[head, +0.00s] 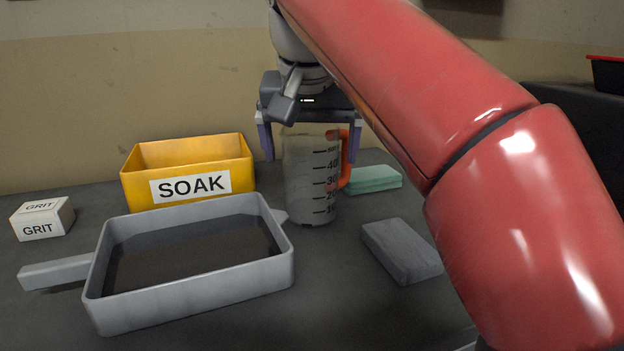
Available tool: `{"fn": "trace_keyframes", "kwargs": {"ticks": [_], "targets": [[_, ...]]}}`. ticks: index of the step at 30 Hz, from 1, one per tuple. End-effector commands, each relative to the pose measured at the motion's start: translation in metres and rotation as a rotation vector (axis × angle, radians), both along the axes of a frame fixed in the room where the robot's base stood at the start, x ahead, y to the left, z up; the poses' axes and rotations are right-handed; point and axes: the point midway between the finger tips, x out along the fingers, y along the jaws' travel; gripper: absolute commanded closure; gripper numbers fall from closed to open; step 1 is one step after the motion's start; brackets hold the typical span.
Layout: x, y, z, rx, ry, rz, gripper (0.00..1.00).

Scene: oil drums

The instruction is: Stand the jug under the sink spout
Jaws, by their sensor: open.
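The jug (312,188) is a clear grey measuring jug with dark graduation marks and an orange handle (346,165). It stands upright on the dark counter, behind the grey pan's right corner. My gripper (308,150) points down over the jug with its purple fingers apart, one to the left of the jug and one to the right near the handle. The fingers look level with the jug's upper part; whether they touch it I cannot tell. No sink or spout shows in this view.
A grey pan (276,270) of dark liquid sits front left, its handle pointing left. Behind it stands a yellow SOAK bin (141,188). A GRIT box (43,219) is far left. A green sponge (374,179) and a grey block (402,250) lie right of the jug.

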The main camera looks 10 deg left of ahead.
Motion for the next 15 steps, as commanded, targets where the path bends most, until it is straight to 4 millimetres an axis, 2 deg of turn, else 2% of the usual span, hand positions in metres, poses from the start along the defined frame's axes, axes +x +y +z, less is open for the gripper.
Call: {"fn": "trace_keyframes", "kwargs": {"ticks": [1,3,11,15], "targets": [[0.0018,-0.0004,-0.0078,-0.001,0.001,-0.001,0.04],[0.0039,-0.0002,-0.0114,0.001,0.000,-0.002,0.04],[0.0048,0.0001,-0.0119,0.001,-0.001,-0.002,0.04],[0.0048,0.0001,-0.0118,0.001,-0.001,-0.002,0.23]]}}
